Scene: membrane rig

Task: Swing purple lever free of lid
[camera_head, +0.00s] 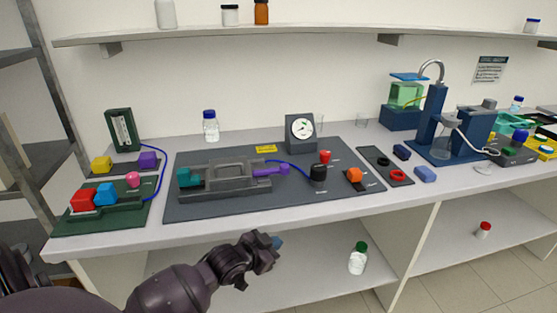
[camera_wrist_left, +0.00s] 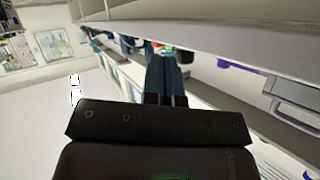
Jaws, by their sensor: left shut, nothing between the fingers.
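The purple lever (camera_head: 270,171) sits at the right end of the grey lid (camera_head: 232,165) of the membrane rig. It looks in line with the lid's end, but I cannot tell whether it overlaps the lid. A teal lever (camera_head: 188,178) is at the lid's left end. My left gripper (camera_head: 272,241) is in front of the bench edge, apart from the lever. In the left wrist view its fingers (camera_wrist_left: 166,95) are shut and empty. A purple part (camera_wrist_left: 235,66), probably the lever, and a grey frame (camera_wrist_left: 295,98), probably the lid, show there. My right gripper is not in view.
The rig stands on a dark board (camera_head: 215,208). A blue tube runs to a black knob (camera_head: 318,173), near a red knob (camera_head: 325,157) and a gauge (camera_head: 300,130). A green-based block set (camera_head: 100,210) is at left. The bench's front edge lies between gripper and rig.

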